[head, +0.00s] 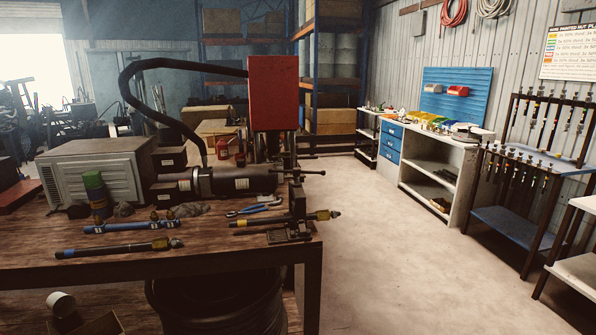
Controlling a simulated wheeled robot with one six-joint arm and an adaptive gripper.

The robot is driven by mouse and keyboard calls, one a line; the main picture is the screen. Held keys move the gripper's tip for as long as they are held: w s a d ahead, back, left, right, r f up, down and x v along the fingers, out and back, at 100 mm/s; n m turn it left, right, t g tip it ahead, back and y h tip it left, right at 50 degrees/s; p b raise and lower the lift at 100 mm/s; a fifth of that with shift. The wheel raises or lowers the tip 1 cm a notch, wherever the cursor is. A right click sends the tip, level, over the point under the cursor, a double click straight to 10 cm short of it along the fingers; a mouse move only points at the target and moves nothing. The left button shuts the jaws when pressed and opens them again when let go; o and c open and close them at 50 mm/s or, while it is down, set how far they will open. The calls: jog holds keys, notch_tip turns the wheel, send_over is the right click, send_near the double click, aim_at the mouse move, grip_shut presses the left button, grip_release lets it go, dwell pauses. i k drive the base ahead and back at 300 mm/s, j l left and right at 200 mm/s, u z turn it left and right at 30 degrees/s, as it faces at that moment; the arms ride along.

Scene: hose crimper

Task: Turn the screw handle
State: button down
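The hose crimper (230,181), a dark horizontal cylinder with a black hose curving up from it, lies on the wooden workbench (220,262). At its right end a thin dark bar with a knob, apparently the screw handle (312,173), sticks out to the right near the bench's edge. A red box (273,92) stands above and behind the crimper. A dark clamp-like fixture (290,232) sits at the bench's right corner, with a hose piece (270,221) lying beside or in it; I cannot tell which. My gripper is not in view.
A white shelf unit (432,172) and hose racks (525,170) line the right wall.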

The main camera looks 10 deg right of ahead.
aim_at(297, 173)
jog(key=i+l, duration=1.05)
jog(key=i, duration=0.25)
